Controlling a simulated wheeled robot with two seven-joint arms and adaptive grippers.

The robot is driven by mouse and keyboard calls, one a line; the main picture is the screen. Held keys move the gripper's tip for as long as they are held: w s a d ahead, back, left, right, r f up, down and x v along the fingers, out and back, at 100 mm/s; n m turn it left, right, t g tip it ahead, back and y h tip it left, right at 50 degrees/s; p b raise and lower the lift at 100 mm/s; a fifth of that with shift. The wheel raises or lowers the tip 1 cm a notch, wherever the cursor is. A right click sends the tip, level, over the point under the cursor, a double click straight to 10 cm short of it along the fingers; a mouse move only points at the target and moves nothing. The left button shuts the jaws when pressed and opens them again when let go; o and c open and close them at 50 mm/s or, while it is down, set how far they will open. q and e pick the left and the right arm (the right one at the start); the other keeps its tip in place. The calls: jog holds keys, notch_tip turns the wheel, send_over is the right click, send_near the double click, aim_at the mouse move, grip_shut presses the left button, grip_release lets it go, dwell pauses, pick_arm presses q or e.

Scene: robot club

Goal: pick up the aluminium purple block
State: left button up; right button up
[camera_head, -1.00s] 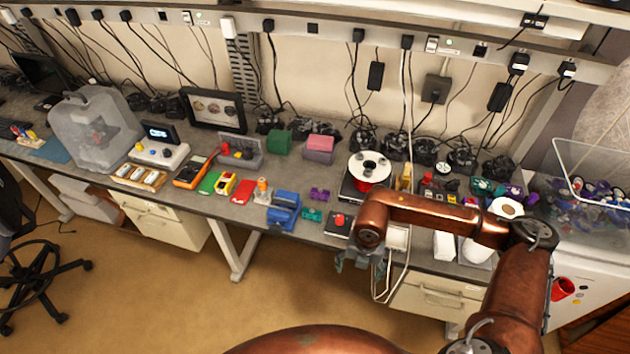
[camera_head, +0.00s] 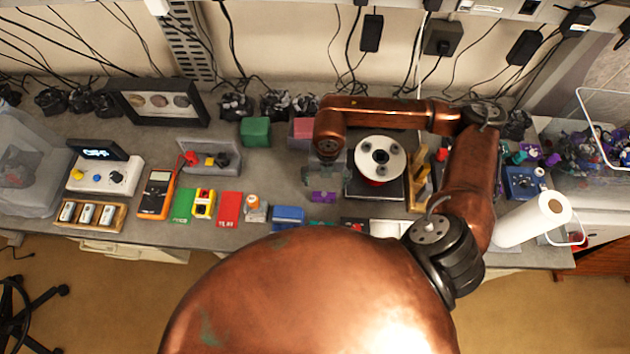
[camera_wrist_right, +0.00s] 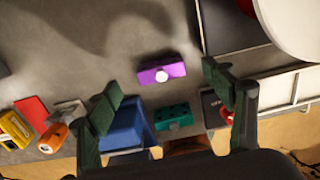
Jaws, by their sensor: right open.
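The small purple aluminium block (camera_head: 323,197) lies on the grey bench, towards its front edge. In the right wrist view the purple block (camera_wrist_right: 162,72) is lying flat with a bright round spot on its near face. My right gripper (camera_head: 325,176) hangs above the bench just behind the purple block in the head view. In the wrist view its green fingers (camera_wrist_right: 163,82) are wide apart and empty, with the block seen between their tips and not touched. My left gripper is not in view.
A teal block (camera_wrist_right: 173,117) and a blue block (camera_wrist_right: 127,128) lie close by the purple one. A white-topped spool (camera_head: 380,157) on a dark base stands to the right. A pink block (camera_head: 301,133) and green block (camera_head: 255,131) sit behind. Bare bench lies behind the purple block.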

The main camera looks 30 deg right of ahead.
aim_at(324, 193)
jog(key=shift+s+f, duration=0.25)
jog(key=shift+f, duration=0.25)
jog(key=shift+s+a+f+p, duration=0.1)
jog(key=shift+s+f+p, duration=0.2)
jog(key=shift+s+f, duration=0.35)
jog(key=shift+w+a+f+p, duration=0.2)
jog(key=shift+f+p, duration=0.05)
jog(key=shift+f, duration=0.4)
jog(key=shift+w+a+f+p, duration=0.2)
jog(key=shift+f, duration=0.4)
jog(key=shift+s+f, duration=0.25)
jog(key=shift+f, duration=1)
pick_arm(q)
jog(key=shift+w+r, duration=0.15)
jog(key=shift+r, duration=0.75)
pick_arm(e)
jog(key=shift+w, duration=0.1)
jog(key=shift+w, duration=0.1)
jog(key=shift+c, duration=0.5)
jog(key=c, duration=1.3)
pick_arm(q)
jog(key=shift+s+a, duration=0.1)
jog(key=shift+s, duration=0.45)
pick_arm(e)
jog(key=shift+c, duration=0.2)
